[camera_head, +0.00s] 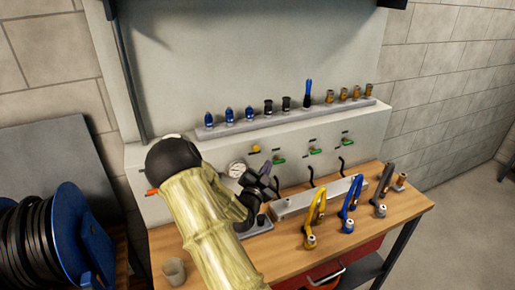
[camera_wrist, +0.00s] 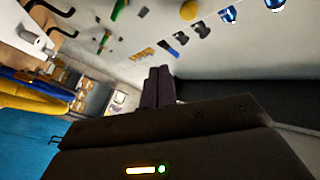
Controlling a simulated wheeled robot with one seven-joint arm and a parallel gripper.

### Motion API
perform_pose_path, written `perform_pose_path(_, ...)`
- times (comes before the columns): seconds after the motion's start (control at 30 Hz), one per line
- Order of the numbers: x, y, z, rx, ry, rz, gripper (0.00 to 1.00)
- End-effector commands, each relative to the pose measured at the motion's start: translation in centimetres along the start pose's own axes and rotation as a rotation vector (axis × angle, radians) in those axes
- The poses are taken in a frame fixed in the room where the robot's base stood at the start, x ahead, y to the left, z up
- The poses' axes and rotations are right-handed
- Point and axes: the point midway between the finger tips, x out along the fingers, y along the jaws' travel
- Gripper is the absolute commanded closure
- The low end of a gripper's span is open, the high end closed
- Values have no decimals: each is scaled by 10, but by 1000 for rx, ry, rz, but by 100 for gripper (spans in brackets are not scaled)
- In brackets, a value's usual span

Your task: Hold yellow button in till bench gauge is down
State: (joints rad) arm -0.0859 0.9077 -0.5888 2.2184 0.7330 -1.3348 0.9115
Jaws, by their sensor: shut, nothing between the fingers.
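The yellow button (camera_head: 255,149) is on the pale front panel, just above and right of the round white bench gauge (camera_head: 237,169). The gauge's needle is too small to read. My gripper (camera_head: 268,181) is in front of the panel, below and right of the button and apart from it. In the wrist view my gripper's dark fingers (camera_wrist: 159,86) are together with nothing between them. A round yellow thing, apparently the button (camera_wrist: 189,10), shows at the top of that view, away from the fingertips. My arm hides part of the panel and bench.
A shelf rail (camera_head: 290,119) with blue, black and brass fittings runs above the panel. Green-handled valves (camera_head: 279,160) and black hooks sit right of the button. Yellow, blue and grey looped handles (camera_head: 350,205) stand on the wooden bench (camera_head: 400,213). A cup (camera_head: 174,271) stands front left.

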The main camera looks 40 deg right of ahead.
Motion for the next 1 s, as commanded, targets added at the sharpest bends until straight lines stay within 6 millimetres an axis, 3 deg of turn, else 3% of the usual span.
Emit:
perform_pose_path(0.5, 40, -28, 31, 2, 0, 0, 100)
perform_pose_path(1.0, 44, -32, 32, -1, 0, 1, 100)
